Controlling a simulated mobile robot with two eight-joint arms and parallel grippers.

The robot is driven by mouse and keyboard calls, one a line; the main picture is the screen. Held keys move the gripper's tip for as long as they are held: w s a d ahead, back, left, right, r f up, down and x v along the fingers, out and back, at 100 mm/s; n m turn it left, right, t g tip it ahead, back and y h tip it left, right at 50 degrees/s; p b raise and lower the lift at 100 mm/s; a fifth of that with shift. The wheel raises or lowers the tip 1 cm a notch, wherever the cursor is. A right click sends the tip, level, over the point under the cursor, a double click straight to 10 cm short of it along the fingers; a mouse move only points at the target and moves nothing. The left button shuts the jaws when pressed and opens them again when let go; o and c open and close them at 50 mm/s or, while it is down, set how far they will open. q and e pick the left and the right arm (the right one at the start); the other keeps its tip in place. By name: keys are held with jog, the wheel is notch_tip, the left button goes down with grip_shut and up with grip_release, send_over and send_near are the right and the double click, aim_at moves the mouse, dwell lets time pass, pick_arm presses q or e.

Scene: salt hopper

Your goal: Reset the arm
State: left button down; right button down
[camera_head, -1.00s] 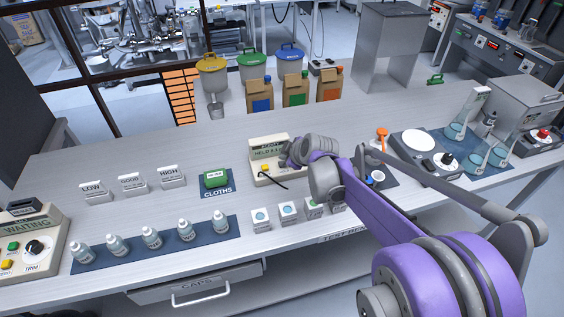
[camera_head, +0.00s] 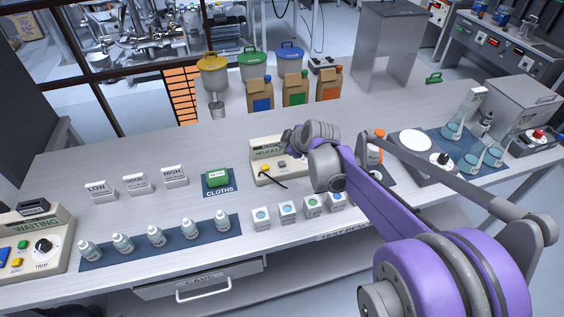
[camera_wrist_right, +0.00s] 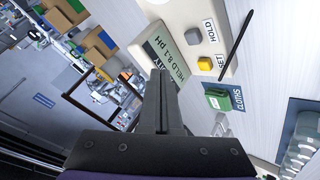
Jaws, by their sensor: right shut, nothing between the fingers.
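My right arm reaches in from the lower right in the head view. Its right gripper (camera_head: 288,140) is above the bench at the meter (camera_head: 265,147), partly covering the meter's display. In the right wrist view the fingers (camera_wrist_right: 161,100) are closed together with nothing between them. The meter (camera_wrist_right: 205,15) shows there with "HELD 8.1 pH", a grey HOLD button and a yellow SET button. A gap between fingers and meter cannot be judged. My left gripper is not in view.
Left of the meter lie the green cloths (camera_head: 217,178) on a mat. Several bottles stand on a blue mat (camera_head: 190,240), with several small white boxes (camera_head: 261,218) beside it. Three bottles (camera_head: 295,92) in brown holders stand behind. A hotplate (camera_head: 437,158) is at right.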

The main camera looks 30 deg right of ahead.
dwell(0.5)
jog(key=s+a+f+m+g, duration=0.1)
jog(key=s+a+f+m, duration=0.1)
jog(key=s+a, duration=0.3)
jog(key=s+a+f+m+g, duration=0.1)
jog(key=s+a, duration=0.4)
jog(key=s, duration=0.7)
jog(key=s+a+f+m+g, duration=0.1)
jog(key=s+a+f+m, duration=0.2)
jog(key=s+a+m, duration=0.2)
jog(key=s, duration=0.3)
jog(key=shift+s+a+f+m, duration=0.15)
jog(key=shift+s+m, duration=0.15)
jog(key=shift+s, duration=0.05)
